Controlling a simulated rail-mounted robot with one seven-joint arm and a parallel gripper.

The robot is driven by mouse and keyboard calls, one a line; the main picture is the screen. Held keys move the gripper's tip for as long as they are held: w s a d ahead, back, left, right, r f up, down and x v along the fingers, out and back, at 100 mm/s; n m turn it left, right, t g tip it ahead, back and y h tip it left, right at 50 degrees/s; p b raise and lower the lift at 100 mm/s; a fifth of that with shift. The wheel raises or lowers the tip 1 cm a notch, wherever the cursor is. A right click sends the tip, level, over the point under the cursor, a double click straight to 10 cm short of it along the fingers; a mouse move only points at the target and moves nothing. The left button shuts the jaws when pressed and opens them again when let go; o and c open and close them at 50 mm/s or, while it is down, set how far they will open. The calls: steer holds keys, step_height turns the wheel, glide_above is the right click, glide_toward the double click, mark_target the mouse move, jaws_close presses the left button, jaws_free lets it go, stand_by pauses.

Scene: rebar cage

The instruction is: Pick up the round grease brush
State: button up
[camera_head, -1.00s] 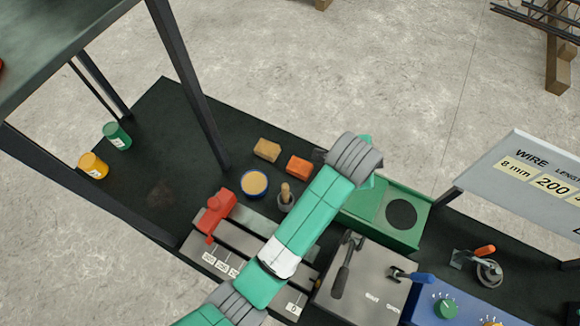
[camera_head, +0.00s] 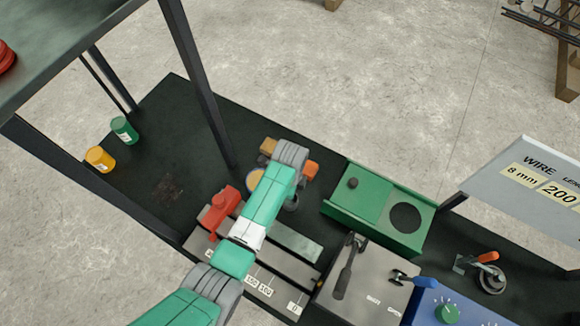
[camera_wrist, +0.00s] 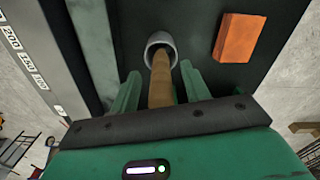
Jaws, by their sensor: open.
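The round grease brush shows in the wrist view as a wooden handle (camera_wrist: 160,82) standing up out of a grey cup (camera_wrist: 153,41). Its bristle end is hidden in the cup. My gripper (camera_wrist: 158,88) is open, with one green finger to the left of the handle and one to the right. The handle appears between the fingers, with a gap on both sides.
An orange block (camera_wrist: 240,37) lies right of the cup; the head view shows it too (camera_head: 312,171). A tan block (camera_head: 267,146) and a blue-rimmed tin (camera_head: 262,175) are close by, partly covered. A red stop (camera_head: 222,208) is left; a green box (camera_head: 375,208) is right.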

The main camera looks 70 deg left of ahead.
steer(key=shift+f, duration=0.95)
jaws_close()
